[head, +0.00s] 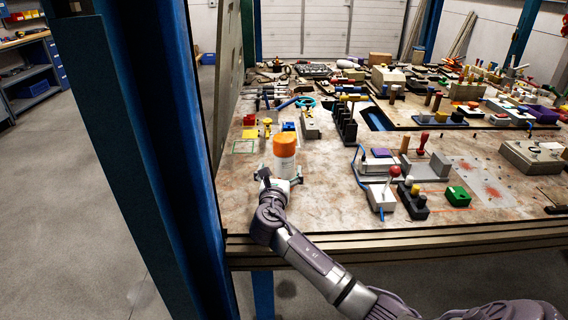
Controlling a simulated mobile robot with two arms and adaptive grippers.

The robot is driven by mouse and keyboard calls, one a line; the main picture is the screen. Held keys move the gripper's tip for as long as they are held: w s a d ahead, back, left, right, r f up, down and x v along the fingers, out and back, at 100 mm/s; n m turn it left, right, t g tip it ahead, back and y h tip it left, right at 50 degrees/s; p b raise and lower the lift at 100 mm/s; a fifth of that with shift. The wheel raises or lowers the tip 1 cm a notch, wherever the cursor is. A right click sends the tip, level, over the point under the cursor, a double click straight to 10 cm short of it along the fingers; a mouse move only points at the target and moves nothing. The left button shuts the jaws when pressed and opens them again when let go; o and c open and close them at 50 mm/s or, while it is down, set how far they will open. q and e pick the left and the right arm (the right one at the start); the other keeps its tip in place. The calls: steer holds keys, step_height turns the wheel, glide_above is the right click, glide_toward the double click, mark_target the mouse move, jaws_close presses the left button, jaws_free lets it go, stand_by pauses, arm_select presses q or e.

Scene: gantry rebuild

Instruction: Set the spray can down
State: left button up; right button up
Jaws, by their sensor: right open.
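The spray can (285,158), white with an orange cap, stands upright near the left front of the cluttered workbench (330,219). My right gripper (280,178) is at the lower part of the can, with its fingers open around or beside it; the can hides part of the fingers. The can's base is partly hidden by the gripper, so I cannot tell for certain that it touches the bench top. My left gripper is not in view.
A blue post (165,150) and an upright panel (228,70) border the bench on the left. A red-knobbed joystick box (382,195) stands right. Bare bench lies between.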

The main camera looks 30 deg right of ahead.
steer(key=x, duration=0.5)
steer(key=shift+s+d, duration=0.15)
steer(key=shift+d, duration=0.05)
steer(key=shift+r, duration=0.15)
steer(key=c, duration=1.5)
